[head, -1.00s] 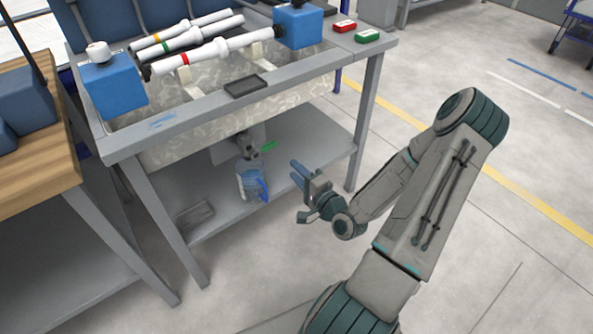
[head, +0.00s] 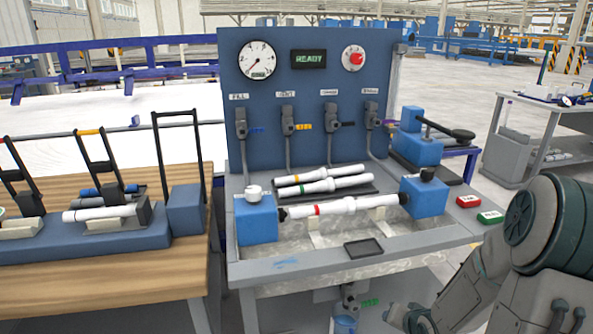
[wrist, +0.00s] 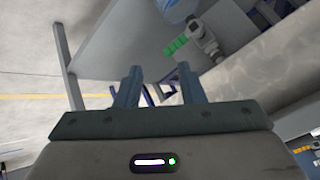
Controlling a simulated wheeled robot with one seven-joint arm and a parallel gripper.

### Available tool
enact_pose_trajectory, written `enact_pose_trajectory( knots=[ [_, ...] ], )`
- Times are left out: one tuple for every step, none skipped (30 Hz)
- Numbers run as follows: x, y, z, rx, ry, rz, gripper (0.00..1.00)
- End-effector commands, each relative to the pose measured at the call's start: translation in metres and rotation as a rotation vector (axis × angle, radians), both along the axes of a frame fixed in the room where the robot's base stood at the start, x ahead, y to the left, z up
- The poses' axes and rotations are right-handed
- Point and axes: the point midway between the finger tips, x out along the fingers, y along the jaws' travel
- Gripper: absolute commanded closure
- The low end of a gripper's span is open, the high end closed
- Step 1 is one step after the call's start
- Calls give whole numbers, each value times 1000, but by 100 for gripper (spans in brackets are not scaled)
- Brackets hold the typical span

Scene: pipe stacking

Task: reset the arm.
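In the wrist view my gripper (wrist: 160,88) has its two fingers apart with a gap between them and nothing held. Past the fingers the wrist view shows the lower part of the test bench, with a green-handled valve (wrist: 190,44) under it. In the head view my arm (head: 545,235) stands at the lower right, folded beside the bench's front right corner. The gripper's fingertips are not visible in the head view.
The test bench (head: 300,272) holds a red-banded pipe (head: 340,207) between two blue blocks, with more pipes behind it. A wooden table (head: 130,285) stands left.

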Motion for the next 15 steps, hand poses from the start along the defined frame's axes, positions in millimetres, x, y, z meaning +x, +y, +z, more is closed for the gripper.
enact_pose_trajectory(
  knots=[
    [-2,2,31,-63,24,20,65],
    [-5,1,42,-98,44,29,65],
    [-9,2,57,-141,72,40,65],
    [-12,3,68,-170,91,47,65],
    [-15,4,80,-199,109,56,65],
    [-20,5,96,-233,134,66,65],
    [-24,7,108,-256,151,71,65],
    [-29,9,120,-277,169,79,65],
    [-35,11,137,-304,191,88,65],
    [-40,14,149,-320,207,96,65],
    [-45,16,161,-335,223,103,65],
    [-53,21,177,-352,244,114,65],
    [-59,24,189,-363,259,124,65],
    [-65,29,201,-371,274,134,65],
    [-74,34,217,-380,293,150,65]
  ],
)
